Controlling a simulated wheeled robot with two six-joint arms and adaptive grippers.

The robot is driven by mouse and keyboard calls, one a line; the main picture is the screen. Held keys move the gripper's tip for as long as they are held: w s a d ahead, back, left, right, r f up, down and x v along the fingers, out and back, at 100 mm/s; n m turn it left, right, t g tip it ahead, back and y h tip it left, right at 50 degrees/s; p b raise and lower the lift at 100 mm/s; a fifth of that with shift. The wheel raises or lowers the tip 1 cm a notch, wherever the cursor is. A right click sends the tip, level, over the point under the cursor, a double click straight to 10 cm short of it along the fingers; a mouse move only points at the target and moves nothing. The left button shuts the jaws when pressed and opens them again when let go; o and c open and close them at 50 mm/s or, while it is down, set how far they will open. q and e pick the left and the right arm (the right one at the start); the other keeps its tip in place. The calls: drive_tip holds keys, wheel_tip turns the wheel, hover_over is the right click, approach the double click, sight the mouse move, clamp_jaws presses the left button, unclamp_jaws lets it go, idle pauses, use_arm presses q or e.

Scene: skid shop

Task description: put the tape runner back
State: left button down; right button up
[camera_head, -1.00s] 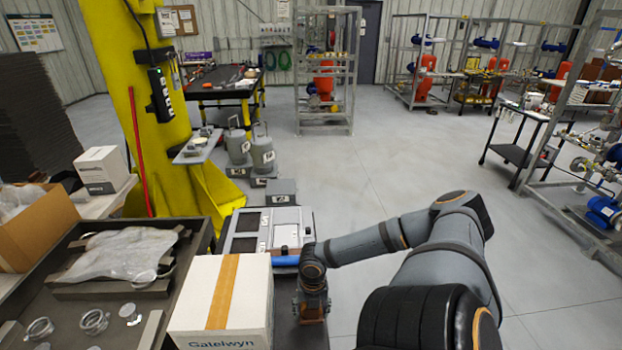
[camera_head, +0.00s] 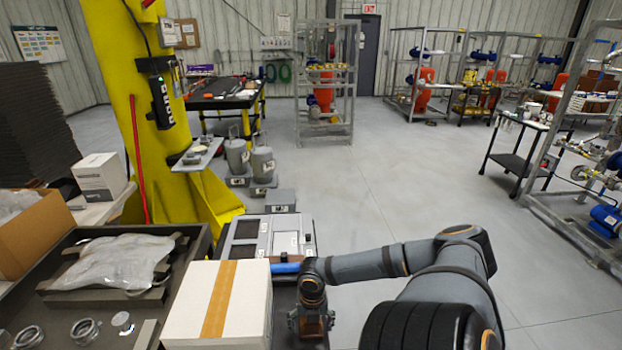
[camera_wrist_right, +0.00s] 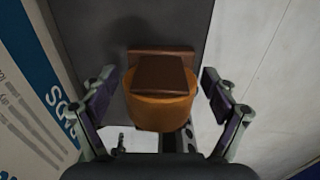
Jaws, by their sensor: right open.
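The tape runner, an orange rounded body with a brown block on top, shows in the right wrist view (camera_wrist_right: 160,112). It stands on a dark grey surface. In the head view, part of it (camera_head: 315,322) shows below my right wrist, beside the taped carton. My right gripper (camera_head: 312,317) is open, with one finger on each side of the tape runner. In the wrist view a gap shows between each finger and the orange body. My left gripper is not in view.
A white carton with orange tape (camera_head: 252,305) stands close to the left of my right gripper. A grey case (camera_head: 268,238) lies just beyond. A dark tray (camera_head: 190,262) with a plastic-wrapped part is at the left. Open floor (camera_head: 420,180) lies to the right.

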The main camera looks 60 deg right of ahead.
wheel_tip(320, 180, up, 12)
drive_tip(key=p, duration=1.1)
drive_tip(key=shift+s+d+r, duration=0.1)
drive_tip(key=shift+s+r, duration=0.05)
drive_tip(key=shift+r, duration=0.05)
drive_tip(key=shift+f, duration=0.1)
